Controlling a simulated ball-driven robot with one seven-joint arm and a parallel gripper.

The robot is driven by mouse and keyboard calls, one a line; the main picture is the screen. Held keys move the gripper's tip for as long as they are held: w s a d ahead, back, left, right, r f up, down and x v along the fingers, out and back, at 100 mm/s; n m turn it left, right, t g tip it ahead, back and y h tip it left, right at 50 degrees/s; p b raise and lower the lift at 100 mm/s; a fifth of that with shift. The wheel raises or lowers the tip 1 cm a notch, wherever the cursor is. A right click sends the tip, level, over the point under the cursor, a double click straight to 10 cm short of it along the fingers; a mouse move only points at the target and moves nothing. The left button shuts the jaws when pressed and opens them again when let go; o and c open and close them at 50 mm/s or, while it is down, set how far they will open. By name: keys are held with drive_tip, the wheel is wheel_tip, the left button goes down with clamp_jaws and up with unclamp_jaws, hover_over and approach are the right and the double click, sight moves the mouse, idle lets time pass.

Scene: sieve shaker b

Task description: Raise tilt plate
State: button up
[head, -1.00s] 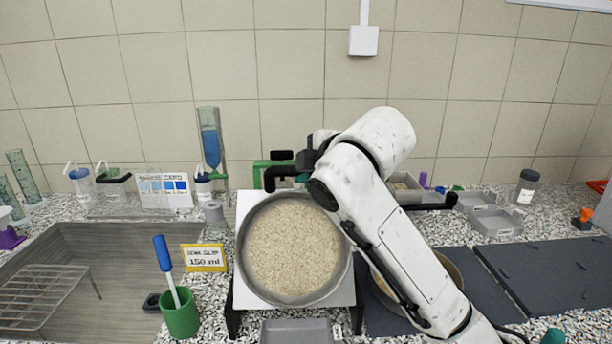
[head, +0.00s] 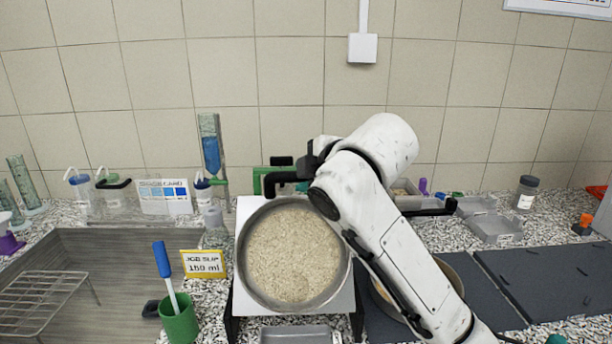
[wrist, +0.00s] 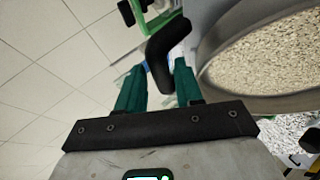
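The white tilt plate (head: 241,217) stands on black legs and carries a round metal pan (head: 240,262) of pale grains. A black bent handle (head: 287,177) shows at the plate's back edge, and also in the wrist view (wrist: 160,66). My gripper (wrist: 160,72) is at this handle, with a green finger on either side of its end. The fingers are apart with the handle between them. I cannot tell whether they press on it. In the head view my wrist and arm hide the fingers and the right side of the pan.
A sink (head: 95,270) with a wire rack (head: 40,298) lies left. A green cup (head: 180,320) with a blue-handled tool and a yellow-framed job slip (head: 203,264) stand close left of the plate. A second pan is partly hidden under my arm. Dark mats (head: 550,280) lie right.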

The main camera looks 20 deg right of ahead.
drive_tip(key=v, duration=1)
drive_tip(key=shift+s, duration=0.25)
drive_tip(key=shift+r, duration=0.15)
